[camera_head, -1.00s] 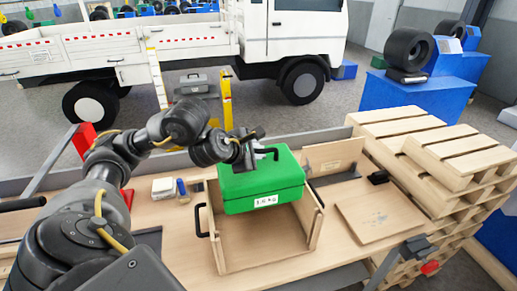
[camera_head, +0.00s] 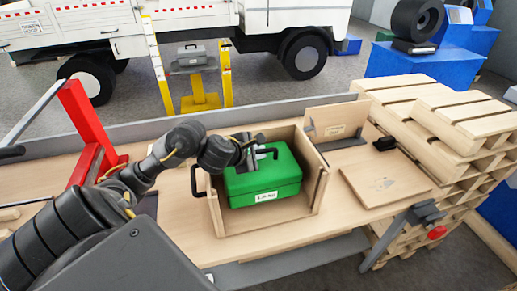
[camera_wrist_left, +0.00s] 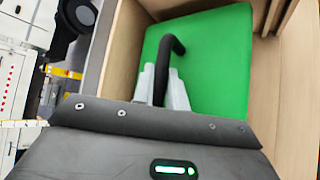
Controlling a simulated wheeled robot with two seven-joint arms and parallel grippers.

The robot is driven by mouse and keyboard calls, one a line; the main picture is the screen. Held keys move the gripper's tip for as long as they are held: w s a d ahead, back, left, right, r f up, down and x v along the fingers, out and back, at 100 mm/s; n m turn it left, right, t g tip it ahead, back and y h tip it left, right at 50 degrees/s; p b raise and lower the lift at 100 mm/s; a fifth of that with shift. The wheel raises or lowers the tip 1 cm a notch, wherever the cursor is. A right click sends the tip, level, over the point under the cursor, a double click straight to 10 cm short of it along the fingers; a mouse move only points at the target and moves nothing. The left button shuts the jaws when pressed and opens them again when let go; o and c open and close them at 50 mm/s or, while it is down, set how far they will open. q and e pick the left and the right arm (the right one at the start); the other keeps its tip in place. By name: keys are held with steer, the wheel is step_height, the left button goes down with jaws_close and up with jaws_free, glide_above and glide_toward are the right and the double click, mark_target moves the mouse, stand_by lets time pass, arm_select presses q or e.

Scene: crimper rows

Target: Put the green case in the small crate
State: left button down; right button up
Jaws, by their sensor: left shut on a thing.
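The green case (camera_head: 262,183) is inside the small wooden crate (camera_head: 218,212) on the workbench, upright, with its white label facing the front. In the head view it sits low between the crate walls; whether it touches the floor I cannot tell. My left gripper (camera_head: 254,156) reaches over the crate's left side and is shut on the case's black handle. The left wrist view shows the two pale fingers (camera_wrist_left: 162,85) around the dark handle (camera_wrist_left: 173,55), with the green case lid (camera_wrist_left: 215,50) below. My right gripper is not in view.
A wooden board (camera_head: 385,182) lies flat right of the crate, with a small black object (camera_head: 385,144) behind it. Pallets (camera_head: 450,120) are stacked at the right. A red frame (camera_head: 85,130) stands at the left.

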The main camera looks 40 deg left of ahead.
mark_target(260, 161)
arm_select(q)
steer(key=shift+r, duration=0.15)
steer(key=shift+f+b, duration=1)
steer(key=shift+f, duration=0.9)
steer(key=c, duration=1.8)
jaws_free()
steer(key=shift+f, duration=0.2)
steer(key=o, duration=0.4)
steer(key=shift+s+r, duration=0.1)
